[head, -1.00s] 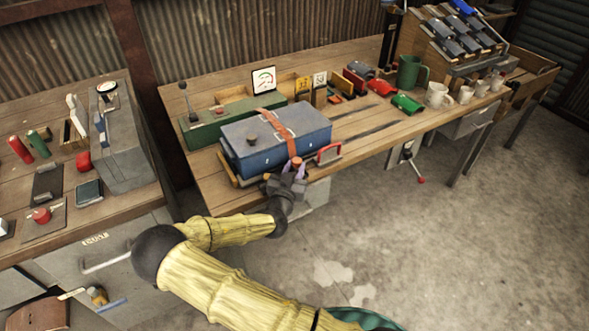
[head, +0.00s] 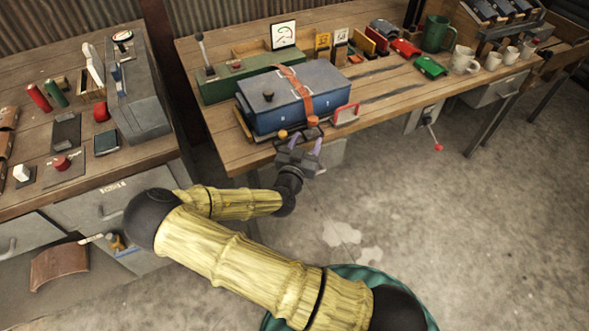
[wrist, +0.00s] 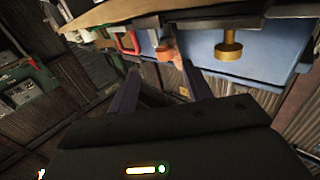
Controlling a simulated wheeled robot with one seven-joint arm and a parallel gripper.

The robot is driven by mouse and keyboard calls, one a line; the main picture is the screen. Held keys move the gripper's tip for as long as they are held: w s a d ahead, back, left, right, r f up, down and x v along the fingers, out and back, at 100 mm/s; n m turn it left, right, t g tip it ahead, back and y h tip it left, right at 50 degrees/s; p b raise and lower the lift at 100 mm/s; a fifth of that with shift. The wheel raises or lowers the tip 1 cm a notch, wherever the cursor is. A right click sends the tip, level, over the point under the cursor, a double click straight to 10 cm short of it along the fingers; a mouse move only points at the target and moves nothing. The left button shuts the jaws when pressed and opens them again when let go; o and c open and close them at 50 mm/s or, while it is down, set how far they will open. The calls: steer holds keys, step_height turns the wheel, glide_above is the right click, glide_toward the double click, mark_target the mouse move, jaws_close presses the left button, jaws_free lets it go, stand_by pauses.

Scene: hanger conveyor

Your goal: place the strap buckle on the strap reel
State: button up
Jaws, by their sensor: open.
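An orange strap (head: 292,78) runs over the blue case (head: 270,118) and down its front. At its lower end is a round copper-coloured piece (head: 312,121), seemingly the strap buckle; it shows in the wrist view (wrist: 165,51). A brass flanged knob (wrist: 229,50) on the case front, left of it in the head view (head: 283,134), may be the strap reel; I cannot tell for sure. My gripper (head: 302,141) is open just in front of the case. In the wrist view its two fingers (wrist: 163,80) point toward the copper piece, with nothing clearly held between them.
A red handle (head: 346,115) stands right of the strap end. A green box (head: 224,86) with a lever lies behind the case. Cards, a green mug (head: 437,33) and white cups stand farther right. A second bench (head: 80,180) is at left. The floor in front is open.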

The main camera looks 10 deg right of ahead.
steer(key=v, duration=1)
steer(key=shift+s+b, duration=0.3)
steer(key=shift+a, duration=0.1)
steer(key=s+d+f+m+g+y, duration=0.1)
steer(key=s+d+f+g+y, duration=0.25)
steer(key=f+g, duration=0.5)
steer(key=s+d+r+n+g+y, duration=0.2)
steer(key=s+r+n, duration=0.1)
steer(key=r, duration=0.5)
steer(key=s+d+r+n+g+y, duration=0.2)
steer(key=s+r, duration=0.3)
steer(key=r, duration=0.4)
steer(key=shift+s+d+n+g+y, duration=0.35)
steer(key=shift+n+g, duration=0.1)
steer(key=shift+n, duration=0.25)
